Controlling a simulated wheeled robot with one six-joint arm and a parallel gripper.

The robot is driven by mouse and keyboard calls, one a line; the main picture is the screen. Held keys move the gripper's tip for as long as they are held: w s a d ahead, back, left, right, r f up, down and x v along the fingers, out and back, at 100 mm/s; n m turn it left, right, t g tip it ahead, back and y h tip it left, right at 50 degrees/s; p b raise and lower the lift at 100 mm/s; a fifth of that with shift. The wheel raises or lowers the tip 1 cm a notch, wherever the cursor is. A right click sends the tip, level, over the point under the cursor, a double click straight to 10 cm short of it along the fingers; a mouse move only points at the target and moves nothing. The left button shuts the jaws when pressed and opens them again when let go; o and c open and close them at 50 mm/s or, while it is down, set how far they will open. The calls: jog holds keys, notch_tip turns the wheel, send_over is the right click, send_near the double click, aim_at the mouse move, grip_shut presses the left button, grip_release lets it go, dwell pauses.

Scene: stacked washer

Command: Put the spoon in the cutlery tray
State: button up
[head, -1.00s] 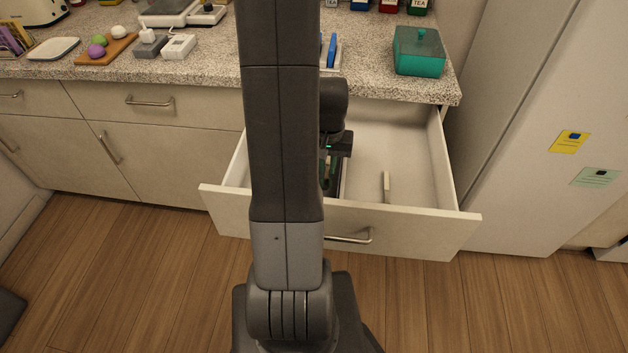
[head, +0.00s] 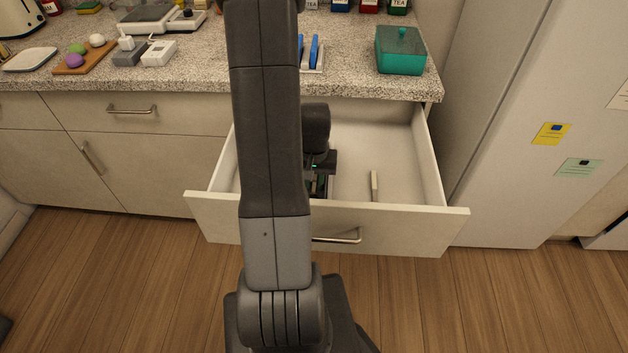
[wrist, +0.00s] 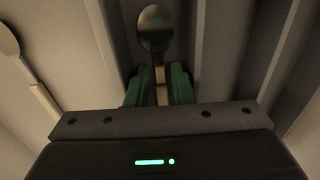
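The spoon (wrist: 155,30) has a dark, shiny bowl and a pale handle. In the wrist view its handle runs between the green fingers of my gripper (wrist: 160,84), which look closed on it. The spoon is over or in a long compartment of the grey cutlery tray (wrist: 205,40); whether it touches the floor of the tray I cannot tell. In the head view my gripper is down in the open drawer (head: 400,150), and my arm hides most of the tray and the spoon.
A pale wooden spoon-like utensil (wrist: 35,85) lies in the drawer left of the tray in the wrist view. The drawer front (head: 400,228) and side walls surround my gripper. The countertop (head: 200,75) overhangs behind, with a teal box (head: 400,52). A fridge (head: 540,90) stands right.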

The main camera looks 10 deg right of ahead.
aim_at(314, 186)
jog(key=shift+r, duration=0.15)
notch_tip(314, 186, up, 12)
jog(key=p, duration=0.1)
jog(key=shift+p, duration=0.3)
